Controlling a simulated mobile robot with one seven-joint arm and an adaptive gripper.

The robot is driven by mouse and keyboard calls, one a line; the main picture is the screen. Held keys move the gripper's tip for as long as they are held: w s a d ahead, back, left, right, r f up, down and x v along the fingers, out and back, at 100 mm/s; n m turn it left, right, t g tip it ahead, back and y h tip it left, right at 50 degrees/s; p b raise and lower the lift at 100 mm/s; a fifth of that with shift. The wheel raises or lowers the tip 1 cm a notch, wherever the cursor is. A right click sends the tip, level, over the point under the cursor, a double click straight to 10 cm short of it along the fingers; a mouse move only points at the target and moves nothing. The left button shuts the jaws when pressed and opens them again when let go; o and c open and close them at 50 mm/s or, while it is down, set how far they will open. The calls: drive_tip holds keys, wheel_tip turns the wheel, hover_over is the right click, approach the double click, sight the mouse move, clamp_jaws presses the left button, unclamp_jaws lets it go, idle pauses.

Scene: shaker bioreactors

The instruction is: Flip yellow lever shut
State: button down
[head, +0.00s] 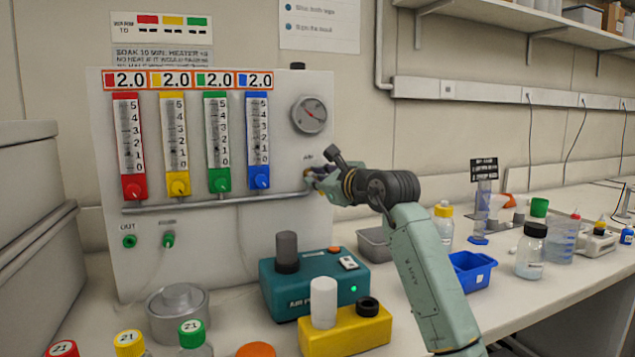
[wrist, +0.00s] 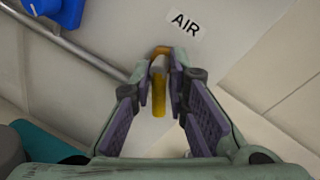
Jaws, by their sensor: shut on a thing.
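The yellow lever (wrist: 159,92) is on the panel just below the AIR label (wrist: 185,22). In the wrist view it lies between the two fingers of my gripper (wrist: 161,75), which are shut on it near their tips. In the head view my gripper (head: 316,180) is at the right end of the grey pipe (head: 225,202), below the round gauge (head: 309,115). The lever is mostly hidden by my gripper there.
The panel (head: 265,240) carries red, yellow, green and blue flow meters (head: 257,140). A teal air pump (head: 285,285) and a yellow block (head: 345,335) stand in front of it. Bottles and a blue tray (head: 470,270) are on the bench at right.

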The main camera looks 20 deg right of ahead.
drive_tip(key=n+h+b, duration=0.1)
drive_tip(key=n, duration=0.4)
drive_tip(key=n+h+b, duration=0.1)
drive_tip(key=n, duration=0.4)
drive_tip(key=shift+a+g+h+b, duration=0.1)
drive_tip(key=shift+g+h+b, duration=0.2)
drive_tip(key=shift+g+h, duration=0.1)
idle(0.4)
drive_tip(key=c, duration=1.6)
unclamp_jaws()
drive_tip(key=shift+r, duration=0.1)
drive_tip(key=shift+c, duration=0.2)
drive_tip(key=shift+r, duration=0.1)
drive_tip(key=v, duration=1.2)
